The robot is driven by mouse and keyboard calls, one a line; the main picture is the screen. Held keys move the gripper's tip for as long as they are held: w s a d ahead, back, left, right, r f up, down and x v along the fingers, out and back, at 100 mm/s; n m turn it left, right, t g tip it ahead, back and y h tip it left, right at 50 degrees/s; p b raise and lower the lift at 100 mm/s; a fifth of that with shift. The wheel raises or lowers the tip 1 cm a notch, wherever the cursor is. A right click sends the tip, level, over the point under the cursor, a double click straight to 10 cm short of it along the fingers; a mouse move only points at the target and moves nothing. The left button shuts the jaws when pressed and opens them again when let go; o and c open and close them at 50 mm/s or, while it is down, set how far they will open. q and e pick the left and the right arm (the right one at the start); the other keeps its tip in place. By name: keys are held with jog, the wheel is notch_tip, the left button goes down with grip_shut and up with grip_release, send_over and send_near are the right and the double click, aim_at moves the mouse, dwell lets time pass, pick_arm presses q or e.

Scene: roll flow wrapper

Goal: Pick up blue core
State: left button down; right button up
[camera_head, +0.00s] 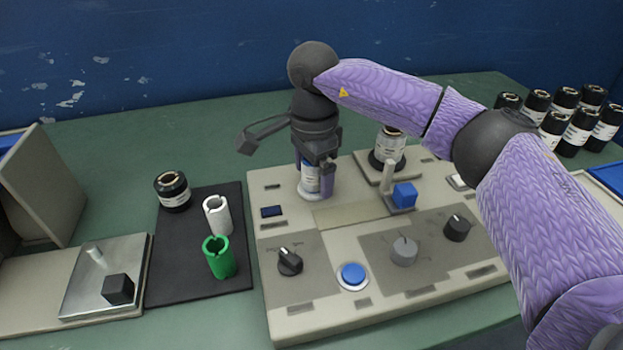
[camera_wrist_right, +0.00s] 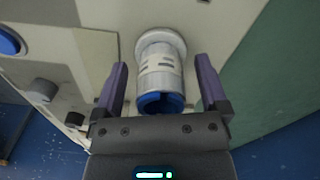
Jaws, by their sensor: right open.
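The blue core stands upright on a round white base at the machine's back left. In the head view a strip of it (camera_head: 310,178) shows between my right gripper's fingers, with a white wrap around it. In the right wrist view its blue rim (camera_wrist_right: 162,103) shows below the pale wrapped body. My right gripper (camera_head: 315,180) is open, pointing down, with one finger on each side of the core; in the right wrist view (camera_wrist_right: 165,88) a gap shows on both sides. My left gripper is not in view.
A white core (camera_head: 218,216) and a green core (camera_head: 219,257) stand on a black mat (camera_head: 170,280) at left, near a black roll (camera_head: 173,190). Several black rolls (camera_head: 573,130) stand at far right.

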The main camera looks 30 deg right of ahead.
jog(key=shift+f, duration=0.3)
grip_shut()
